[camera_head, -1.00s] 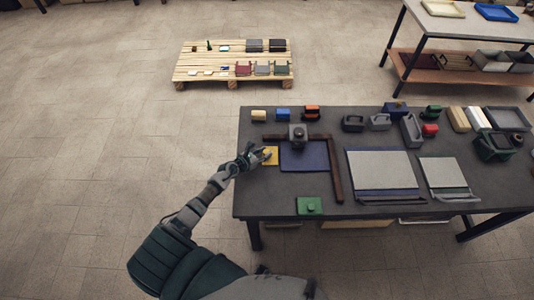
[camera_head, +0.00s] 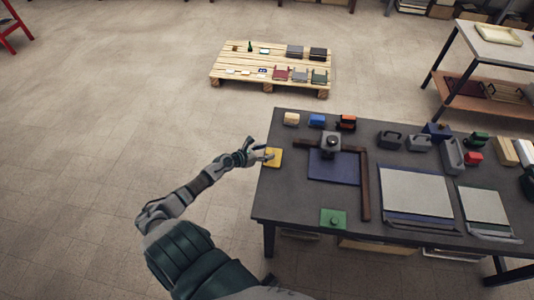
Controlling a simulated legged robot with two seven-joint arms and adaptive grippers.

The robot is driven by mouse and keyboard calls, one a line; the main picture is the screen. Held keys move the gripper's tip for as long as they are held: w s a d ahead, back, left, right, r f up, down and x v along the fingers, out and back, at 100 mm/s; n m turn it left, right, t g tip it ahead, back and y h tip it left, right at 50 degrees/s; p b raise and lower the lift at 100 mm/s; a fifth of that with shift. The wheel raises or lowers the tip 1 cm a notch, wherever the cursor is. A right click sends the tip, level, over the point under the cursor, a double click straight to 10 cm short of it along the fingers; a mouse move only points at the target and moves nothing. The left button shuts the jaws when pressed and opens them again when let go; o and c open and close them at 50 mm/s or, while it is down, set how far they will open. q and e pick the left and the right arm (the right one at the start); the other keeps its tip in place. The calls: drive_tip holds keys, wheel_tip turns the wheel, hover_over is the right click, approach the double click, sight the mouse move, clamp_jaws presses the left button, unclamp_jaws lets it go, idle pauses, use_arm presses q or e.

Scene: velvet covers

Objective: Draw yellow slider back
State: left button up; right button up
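The yellow slider (camera_head: 275,159) is a flat yellow plate near the left edge of the dark table, with a clear gap between it and the blue plate (camera_head: 333,168). My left gripper (camera_head: 264,153) reaches in from the left at the slider's left side, its fingers around the slider's small knob, which they partly hide. The fingers look closed on it, though they are small here. A grey block with a round knob (camera_head: 330,145) stands at the blue plate's far edge. A green plate with a knob (camera_head: 334,219) lies at the near edge. My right gripper is out of view.
Brown bars (camera_head: 365,185) edge the blue plate's right and far sides. Small cream, blue (camera_head: 316,121) and orange blocks stand along the far edge. Grey panels (camera_head: 417,193) and handled blocks fill the right. A pallet (camera_head: 272,71) with small items lies on the floor beyond.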

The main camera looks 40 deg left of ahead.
use_arm(q)
drive_tip(key=shift+s+a+f, duration=0.1)
drive_tip(key=shift+a+f, duration=0.05)
drive_tip(key=shift+f, duration=0.1)
drive_tip(key=shift+s, duration=0.25)
drive_tip(key=v, duration=1.1)
drive_tip(key=shift+a+r, duration=0.2)
drive_tip(key=shift+s, duration=0.15)
